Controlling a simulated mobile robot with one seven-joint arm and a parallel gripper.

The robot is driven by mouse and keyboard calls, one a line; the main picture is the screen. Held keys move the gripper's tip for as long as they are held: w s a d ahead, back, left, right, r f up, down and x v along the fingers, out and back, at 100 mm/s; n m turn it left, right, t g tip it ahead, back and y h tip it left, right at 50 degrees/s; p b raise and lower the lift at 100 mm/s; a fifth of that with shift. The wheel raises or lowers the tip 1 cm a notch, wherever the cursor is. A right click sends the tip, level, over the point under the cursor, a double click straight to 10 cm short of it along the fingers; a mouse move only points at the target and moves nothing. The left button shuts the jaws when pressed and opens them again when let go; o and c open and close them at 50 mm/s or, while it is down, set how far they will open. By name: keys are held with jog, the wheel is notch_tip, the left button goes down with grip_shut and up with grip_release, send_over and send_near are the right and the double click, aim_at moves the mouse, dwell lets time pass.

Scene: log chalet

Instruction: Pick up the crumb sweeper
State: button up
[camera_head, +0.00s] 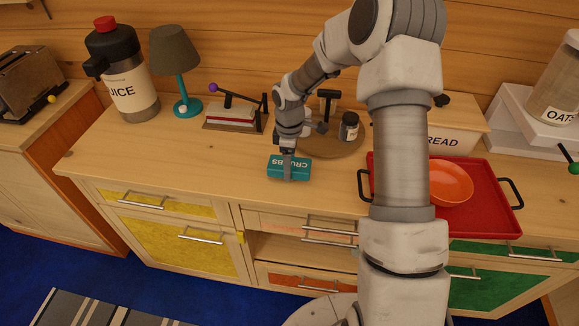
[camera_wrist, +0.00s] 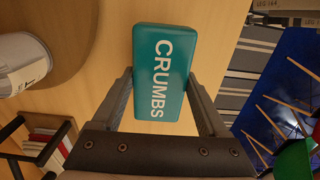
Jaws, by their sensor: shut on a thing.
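The crumb sweeper is a small teal block (camera_head: 303,169) marked "CRUMBS", at the counter's front middle in the head view. In the wrist view the crumb sweeper (camera_wrist: 164,60) lies between my two fingers, its lettered face toward the camera. My gripper (camera_head: 288,170) points down over it and is shut on it, one finger along each long side; the fingers also show in the wrist view (camera_wrist: 160,98). I cannot tell whether the sweeper touches the counter or is slightly above it.
A red tray (camera_head: 487,190) with an orange bowl (camera_head: 444,184) is right. A lever press (camera_head: 235,115), teal lamp (camera_head: 176,62) and juice jug (camera_head: 125,75) stand left. The counter's left front is clear.

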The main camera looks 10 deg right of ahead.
notch_tip(320, 180, up, 3)
jog(key=shift+d+r, duration=0.1)
jog(key=shift+r, duration=0.1)
jog(key=s+d+r, duration=0.3)
jog(key=d+r, duration=0.3)
jog(key=d, duration=0.5)
jog(key=shift+r, duration=0.25)
